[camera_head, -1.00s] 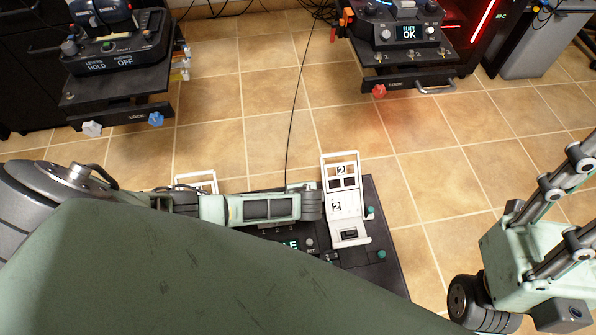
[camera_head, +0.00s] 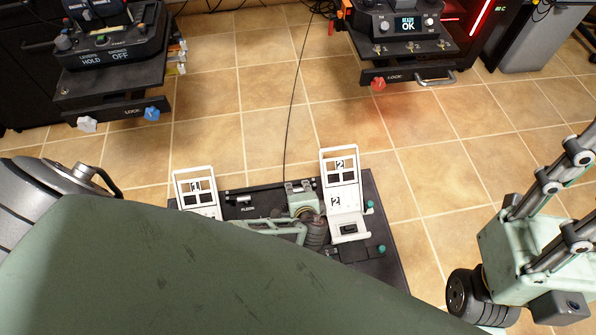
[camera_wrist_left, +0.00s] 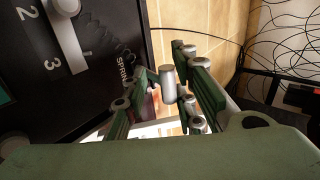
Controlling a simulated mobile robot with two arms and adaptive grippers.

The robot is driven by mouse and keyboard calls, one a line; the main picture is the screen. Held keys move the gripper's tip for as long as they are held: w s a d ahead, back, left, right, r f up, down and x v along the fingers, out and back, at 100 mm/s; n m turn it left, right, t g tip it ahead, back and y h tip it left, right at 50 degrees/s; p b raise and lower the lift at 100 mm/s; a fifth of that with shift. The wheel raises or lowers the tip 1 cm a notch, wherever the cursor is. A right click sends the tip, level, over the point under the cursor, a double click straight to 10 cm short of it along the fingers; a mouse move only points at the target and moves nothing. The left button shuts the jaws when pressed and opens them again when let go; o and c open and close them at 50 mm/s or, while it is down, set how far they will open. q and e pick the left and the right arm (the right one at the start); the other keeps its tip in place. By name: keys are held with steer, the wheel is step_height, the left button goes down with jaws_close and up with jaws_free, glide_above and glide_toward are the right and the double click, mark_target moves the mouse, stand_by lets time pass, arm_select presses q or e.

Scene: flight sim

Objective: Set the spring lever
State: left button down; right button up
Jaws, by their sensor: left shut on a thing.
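The spring lever (camera_wrist_left: 168,84) is a short silver cylinder in the left wrist view, beside a partly hidden label that begins "SPRIN". The near part of the panel is hidden behind my green body. My right gripper (camera_head: 560,205) is at the right, away from the panel, and its fingertips are not clearly shown.
A white frame marked 1 (camera_head: 196,187) and one marked 2 (camera_head: 341,180) stand on the panel. A numbered selector knob (camera_wrist_left: 66,30) is nearby. Two consoles, one reading HOLD OFF (camera_head: 108,58) and one reading OK (camera_head: 405,28), stand farther back. Tiled floor lies between.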

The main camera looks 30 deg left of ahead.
arm_select(q)
steer(key=shift+w+a, duration=0.1)
steer(key=shift+a, duration=0.1)
steer(key=c, duration=1.4)
jaws_free()
steer(key=shift+d, duration=0.15)
steer(key=shift+s+d+r, duration=0.1)
steer(key=shift+s+d, duration=0.1)
steer(key=shift+s, duration=0.1)
steer(key=v, duration=1.1)
steer(key=shift+r, duration=0.2)
